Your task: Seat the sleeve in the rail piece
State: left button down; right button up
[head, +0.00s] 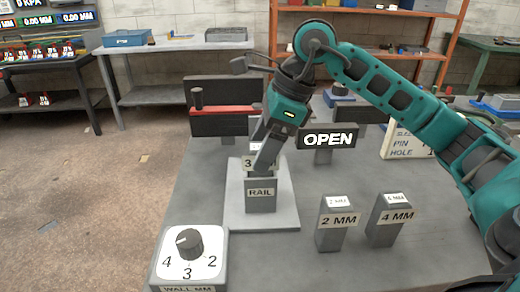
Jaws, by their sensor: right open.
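The rail piece (261,200), a grey block labelled RAIL, stands on a light plate (285,215) on the bench. A grey block with a label starting with 3 (248,162) shows at its top, mostly hidden by my right gripper. I cannot tell whether this block is in the rail piece or behind it. Two grey blocks stand to the right, labelled 2 MM (336,228) and 4 MM (388,224). My right gripper (262,166) is open, pointing down at the top of the rail piece; its fingertips are hard to make out. My left gripper is not in view.
A dial (188,244) marked 4, 3, 2 and labelled WALL MM is at front left. A dark OPEN sign (330,140) stands right of my gripper. A lettered board (402,146) is partly behind my arm. A red bar (225,111) crosses a dark panel behind.

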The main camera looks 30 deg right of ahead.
jog(key=p+v, duration=0.1)
jog(key=v, duration=0.9)
jog(key=shift+s+r, duration=0.15)
